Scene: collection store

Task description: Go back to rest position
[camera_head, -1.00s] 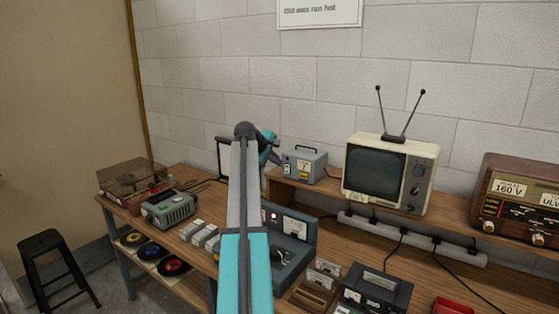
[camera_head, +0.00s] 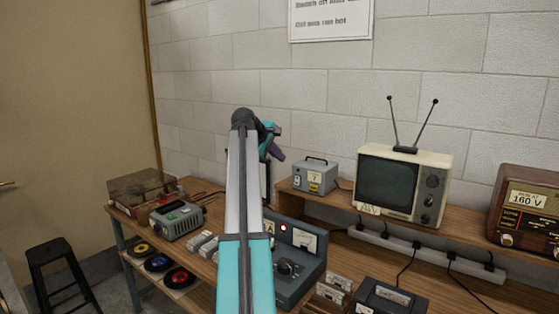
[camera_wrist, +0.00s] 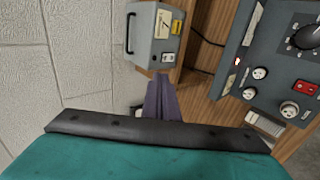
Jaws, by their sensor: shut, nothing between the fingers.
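My gripper (camera_head: 277,153) shows small and dark at the far end of my raised arm in the head view, above the workbench (camera_head: 203,243) and in front of the block wall. In the wrist view my gripper (camera_wrist: 163,98) shows as closed purple-grey fingers with nothing between them. Nothing touches the fingers that I can see. In the head view my arm covers part of the bench and the thing behind it.
A grey box with a handle (camera_head: 314,175) stands on the raised shelf, near a television with antennas (camera_head: 403,185) and a wooden radio (camera_head: 525,212). A grey-blue control panel (camera_head: 296,262) stands on the bench. A black stool (camera_head: 52,262) stands on the floor at left.

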